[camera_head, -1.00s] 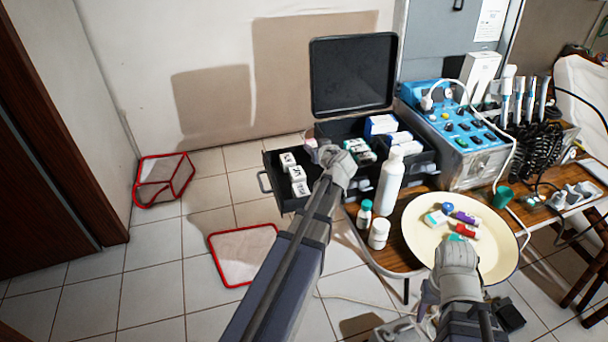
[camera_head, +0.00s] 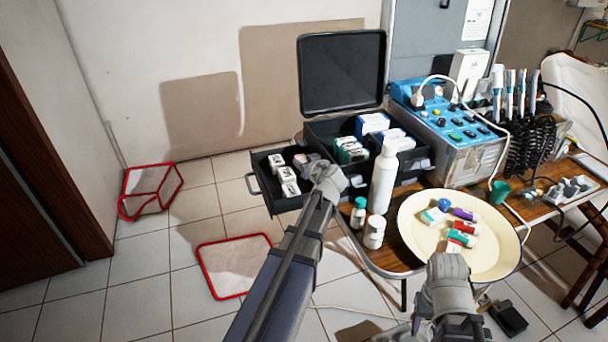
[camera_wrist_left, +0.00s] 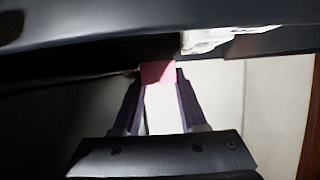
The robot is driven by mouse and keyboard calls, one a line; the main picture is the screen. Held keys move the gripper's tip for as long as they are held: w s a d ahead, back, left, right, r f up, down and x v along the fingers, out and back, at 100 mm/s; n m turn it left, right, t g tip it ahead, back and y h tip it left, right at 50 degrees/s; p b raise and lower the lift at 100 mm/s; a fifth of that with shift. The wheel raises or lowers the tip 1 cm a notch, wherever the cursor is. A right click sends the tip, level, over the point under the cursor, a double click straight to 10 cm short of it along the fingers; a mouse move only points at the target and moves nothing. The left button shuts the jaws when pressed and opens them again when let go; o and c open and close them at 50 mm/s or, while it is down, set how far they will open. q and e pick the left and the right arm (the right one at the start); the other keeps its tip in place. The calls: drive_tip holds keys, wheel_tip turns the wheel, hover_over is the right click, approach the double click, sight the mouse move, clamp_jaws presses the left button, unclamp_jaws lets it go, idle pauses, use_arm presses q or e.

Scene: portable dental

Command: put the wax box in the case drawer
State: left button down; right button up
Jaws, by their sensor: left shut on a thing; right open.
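The case drawer (camera_head: 264,201) is pulled out to the left of the black case and holds several white boxes (camera_head: 285,173). My left gripper (camera_head: 308,163) is at the right part of the drawer, close to the case body. It is shut on the wax box, whose pink end (camera_wrist_left: 158,73) shows between the fingertips in the left wrist view. In the head view the box (camera_head: 299,160) is small and partly hidden by the gripper; I cannot tell whether it touches the drawer floor. My right gripper (camera_head: 447,268) is open near the plate's front edge, its fingers poorly seen.
The case's lid (camera_head: 343,74) stands open behind. A white bottle (camera_head: 383,182) and two small jars (camera_head: 374,232) stand right of my left gripper. A cream plate (camera_head: 487,262) holds several small items. A blue control unit (camera_head: 450,125) stands behind it.

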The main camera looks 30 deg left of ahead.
sight(304, 181)
use_arm(q)
drive_tip(key=shift+f+b, duration=1.55)
drive_tip(key=shift+f, duration=0.2)
drive_tip(key=shift+f, duration=0.1)
drive_tip(key=shift+f+b, duration=0.55)
drive_tip(key=shift+b, duration=0.05)
drive_tip(key=shift+c, duration=2.3)
unclamp_jaws()
drive_tip(key=shift+r, duration=0.1)
